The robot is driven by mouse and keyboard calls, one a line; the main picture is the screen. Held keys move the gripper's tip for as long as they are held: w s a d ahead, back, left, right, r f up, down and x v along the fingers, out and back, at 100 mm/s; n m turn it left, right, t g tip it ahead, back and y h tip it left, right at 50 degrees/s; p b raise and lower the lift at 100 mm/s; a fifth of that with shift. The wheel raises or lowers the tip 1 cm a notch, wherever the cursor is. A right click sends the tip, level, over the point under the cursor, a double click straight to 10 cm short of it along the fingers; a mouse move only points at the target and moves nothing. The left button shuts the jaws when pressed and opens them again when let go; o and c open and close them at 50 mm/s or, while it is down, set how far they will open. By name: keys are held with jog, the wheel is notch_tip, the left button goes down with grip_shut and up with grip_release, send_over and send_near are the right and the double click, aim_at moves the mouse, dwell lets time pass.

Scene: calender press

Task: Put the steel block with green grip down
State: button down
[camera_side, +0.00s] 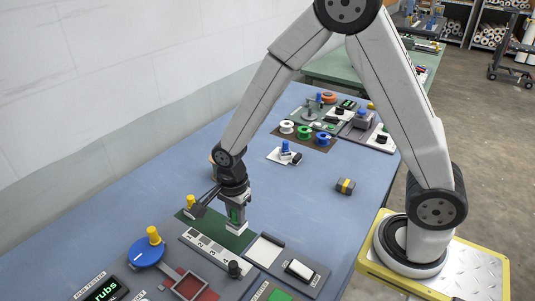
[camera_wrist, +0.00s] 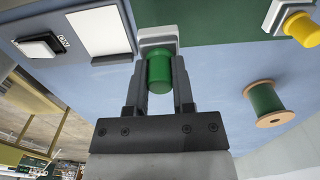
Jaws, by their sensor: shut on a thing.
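My gripper (camera_side: 235,206) is shut on the green grip (camera_wrist: 158,72) of the steel block (camera_wrist: 157,38). The block (camera_side: 236,228) hangs upright below the fingers, over the right end of the green mat (camera_side: 247,239). In the wrist view the block overlaps the edge of the green mat (camera_wrist: 225,20). I cannot tell if its underside touches the surface. A similar block with a yellow grip (camera_side: 190,202) stands at the mat's other end; its yellow grip (camera_wrist: 302,29) also shows in the wrist view.
A white pad (camera_side: 265,250) and a boxed switch (camera_side: 299,269) lie right of the mat. A dark knob (camera_side: 235,269) and a numbered panel (camera_side: 205,247) are in front. A green spool (camera_wrist: 265,103) stands nearby.

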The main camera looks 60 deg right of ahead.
aim_at(233, 223)
jog(key=shift+w+f, duration=0.25)
jog(key=shift+w+f, duration=0.1)
jog(key=shift+w+f, duration=0.15)
jog(key=shift+f, duration=0.1)
jog(key=shift+a+f, duration=0.1)
jog(key=shift+f, duration=1.4)
jog(key=shift+f, duration=0.1)
jog(key=shift+c, duration=2.3)
grip_release()
jog(key=shift+r, duration=6.15)
